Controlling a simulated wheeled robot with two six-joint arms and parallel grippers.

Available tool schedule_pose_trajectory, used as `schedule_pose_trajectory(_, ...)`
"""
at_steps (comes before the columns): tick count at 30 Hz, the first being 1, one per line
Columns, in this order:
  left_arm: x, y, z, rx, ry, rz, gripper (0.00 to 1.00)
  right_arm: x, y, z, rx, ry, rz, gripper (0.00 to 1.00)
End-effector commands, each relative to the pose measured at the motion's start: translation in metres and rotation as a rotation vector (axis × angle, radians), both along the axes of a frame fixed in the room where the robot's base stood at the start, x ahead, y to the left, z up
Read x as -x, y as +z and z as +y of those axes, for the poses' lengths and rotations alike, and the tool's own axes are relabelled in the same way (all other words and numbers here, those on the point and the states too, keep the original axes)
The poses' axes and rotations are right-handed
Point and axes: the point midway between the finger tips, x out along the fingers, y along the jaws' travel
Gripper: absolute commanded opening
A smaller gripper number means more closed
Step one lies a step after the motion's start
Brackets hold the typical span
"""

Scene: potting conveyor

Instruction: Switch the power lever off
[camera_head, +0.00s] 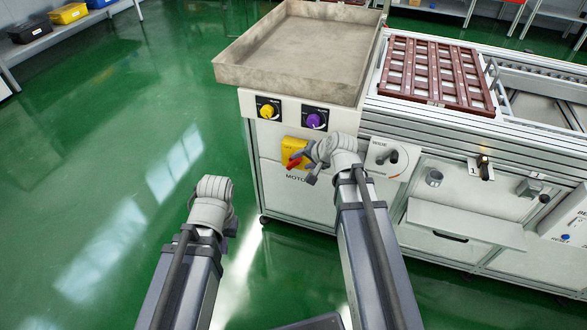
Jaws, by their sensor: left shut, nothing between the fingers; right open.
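I cannot tell for sure which control is the power lever. A red lever (294,163) sits on a yellow plate on the white cabinet front, above lettering that starts "MOTO". My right gripper (310,165) is open beside this lever, overlapping the plate's right side in the view; I cannot tell whether it touches. A small black-and-yellow lever (484,163) is further right on the machine front. My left gripper (212,190) is shut and empty, out over the green floor left of the cabinet; its fingers are mostly hidden by the wrist.
A yellow knob (267,111) and a purple knob (314,120) sit above the red lever. A grey dial (386,157) is right of my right gripper. A beige tray (290,85) and a brown slatted grid (436,72) lie on top. The floor at left is clear.

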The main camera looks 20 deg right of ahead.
Motion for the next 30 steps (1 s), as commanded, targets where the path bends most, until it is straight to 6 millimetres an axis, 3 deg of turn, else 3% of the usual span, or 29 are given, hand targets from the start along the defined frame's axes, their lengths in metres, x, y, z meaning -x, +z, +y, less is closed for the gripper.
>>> schedule_pose_trajectory(8, 0.0, -0.014, 0.0, 0.0, -0.001, 0.0, 0.0, -0.01, -0.014, 0.003, 0.002, 0.003, 0.001, 0.53)
schedule_pose_trajectory(21, 0.0, -0.058, -0.001, 0.005, -0.009, 0.0, 0.0, -0.046, -0.058, 0.016, 0.002, 0.003, 0.001, 0.53)
schedule_pose_trajectory(30, 0.0, -0.058, -0.001, 0.005, -0.01, 0.0, 0.0, -0.048, -0.059, 0.018, 0.001, 0.002, 0.001, 0.53)
